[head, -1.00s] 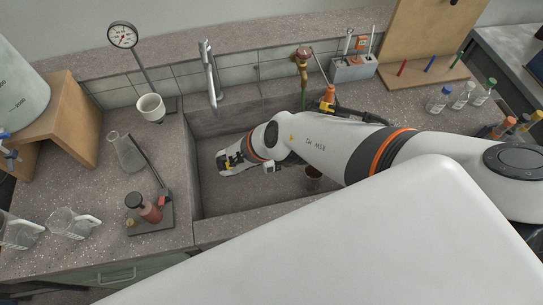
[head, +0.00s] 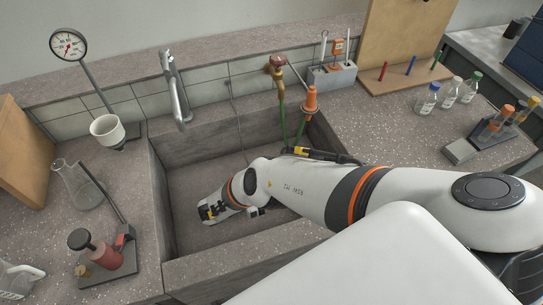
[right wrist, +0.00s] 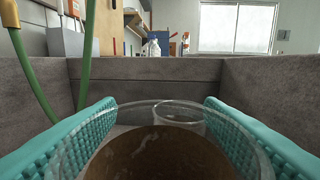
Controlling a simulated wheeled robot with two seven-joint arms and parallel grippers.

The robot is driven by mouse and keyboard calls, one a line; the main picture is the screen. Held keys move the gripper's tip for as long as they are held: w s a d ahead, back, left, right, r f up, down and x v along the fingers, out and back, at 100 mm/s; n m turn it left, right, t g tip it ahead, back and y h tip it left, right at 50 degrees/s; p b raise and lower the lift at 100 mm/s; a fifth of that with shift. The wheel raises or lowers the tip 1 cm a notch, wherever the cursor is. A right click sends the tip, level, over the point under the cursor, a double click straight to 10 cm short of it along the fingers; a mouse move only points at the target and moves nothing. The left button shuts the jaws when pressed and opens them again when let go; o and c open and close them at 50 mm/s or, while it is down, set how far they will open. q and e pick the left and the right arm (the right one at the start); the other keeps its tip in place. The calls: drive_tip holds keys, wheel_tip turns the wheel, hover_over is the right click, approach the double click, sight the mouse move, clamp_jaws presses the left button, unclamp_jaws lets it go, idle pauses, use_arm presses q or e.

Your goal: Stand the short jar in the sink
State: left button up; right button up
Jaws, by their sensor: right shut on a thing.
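The short jar (right wrist: 160,155), clear glass with a brown filling, is between the teal pads of my right gripper (right wrist: 160,102) in the right wrist view, with its open rim facing up. The gripper is shut on it. The sink (head: 190,165) is a deep grey stone basin in the head view, and its walls rise around the gripper in the wrist view. I cannot tell whether the jar touches the sink floor. My left gripper is out of view.
A smaller clear glass shape (right wrist: 180,113) shows beyond the jar. Green hoses (right wrist: 85,60) hang at left in the wrist view. The tap (head: 175,90) stands behind the sink. The sink's left floor is clear.

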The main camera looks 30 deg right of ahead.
wheel_tip(320, 180, down, 6)
drive_tip(key=b, duration=0.4)
drive_tip(key=shift+f+b, duration=0.25)
drive_tip(key=shift+b, duration=0.15)
drive_tip(key=shift+o, duration=0.2)
drive_tip(key=shift+r, duration=0.1)
drive_tip(key=shift+c, duration=0.2)
drive_tip(key=o, duration=1.1)
drive_tip(key=shift+r, duration=0.1)
